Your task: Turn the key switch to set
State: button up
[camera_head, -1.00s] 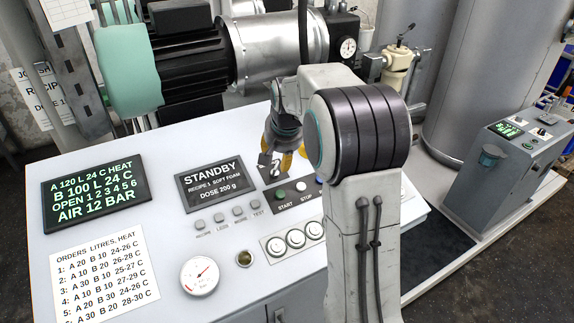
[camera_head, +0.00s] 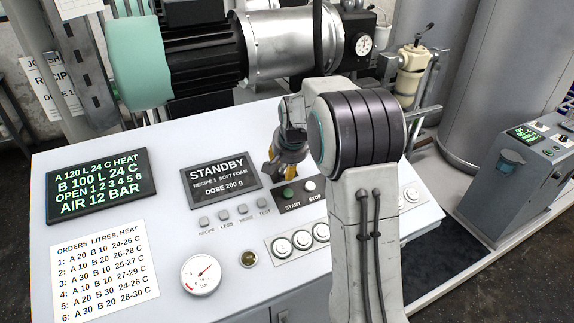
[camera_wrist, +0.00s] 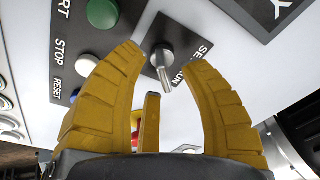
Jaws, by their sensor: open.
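The key switch (camera_wrist: 161,62) is a silver knob with a narrow grey key, on a dark panel in the wrist view. The key points down and slightly right in that view. Lettering beside it is partly covered by a finger, so I cannot read it fully. My gripper (camera_wrist: 165,70) is open, its yellow fingers spread to either side of the key with a third finger below. I see no finger touching the key. In the head view my gripper (camera_head: 272,176) hangs over the panel beside the standby display and hides the switch.
The green start button (camera_wrist: 103,13), the white stop button (camera_wrist: 86,65) and a blue reset button lie close by. The standby display (camera_head: 220,180) is left of my gripper. A gauge (camera_head: 201,275) and round white knobs (camera_head: 302,240) are in front. Machinery stands behind the console.

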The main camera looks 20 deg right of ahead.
jog(key=shift+c, duration=0.3)
grip_shut()
dwell(0.3)
